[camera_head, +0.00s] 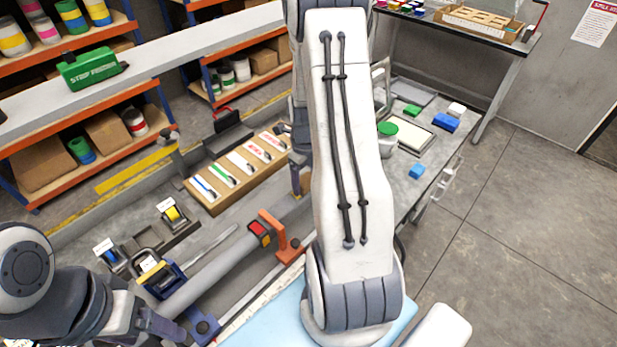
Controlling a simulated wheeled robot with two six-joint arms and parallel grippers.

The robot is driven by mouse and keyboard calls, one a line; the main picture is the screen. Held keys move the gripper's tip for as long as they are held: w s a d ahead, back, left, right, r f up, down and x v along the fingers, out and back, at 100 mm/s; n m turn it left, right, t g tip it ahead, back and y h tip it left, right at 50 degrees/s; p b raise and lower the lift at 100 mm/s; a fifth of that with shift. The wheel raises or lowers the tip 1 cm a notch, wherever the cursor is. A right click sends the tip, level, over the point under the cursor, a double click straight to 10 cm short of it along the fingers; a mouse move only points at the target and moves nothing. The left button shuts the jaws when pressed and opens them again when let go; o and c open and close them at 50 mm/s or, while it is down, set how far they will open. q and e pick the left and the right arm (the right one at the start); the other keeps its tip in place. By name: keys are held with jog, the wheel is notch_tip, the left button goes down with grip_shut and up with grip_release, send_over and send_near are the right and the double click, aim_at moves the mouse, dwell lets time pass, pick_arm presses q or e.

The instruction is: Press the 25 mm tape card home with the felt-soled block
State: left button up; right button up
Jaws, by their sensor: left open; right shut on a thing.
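A wooden rack (207,204) left of centre holds a row of white cards with blue, green and red markings. Their print is too small to read, so I cannot tell which is the 25 mm tape card. My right arm crosses the middle and hides much of the bench. The part of my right gripper that shows (297,178) is dark, beside the right end of the rack. I cannot make out the felt-soled block. My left gripper (168,325) is open, low at the left, near a grey tube (205,275).
Tape dispensers (155,272) stand on the bench at left. An orange clamp (285,240) stands by the tube. Right of my arm are a green-lidded tin (388,133), a tray (412,135) and blue blocks (445,122). Shelves line the back left. Floor at right is clear.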

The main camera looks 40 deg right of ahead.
jog(key=shift+s+a+f, duration=0.1)
jog(key=shift+s+a, duration=0.1)
jog(key=shift+a, duration=1.3)
jog(key=shift+w+d+p, duration=0.2)
jog(key=shift+d+p, duration=0.1)
jog(key=shift+d, duration=1.55)
jog(key=shift+w+d, duration=0.1)
jog(key=shift+d, duration=1.6)
notch_tip(320, 180, up, 7)
jog(key=p, duration=0.5)
jog(key=shift+p, duration=0.4)
jog(key=shift+f, duration=0.1)
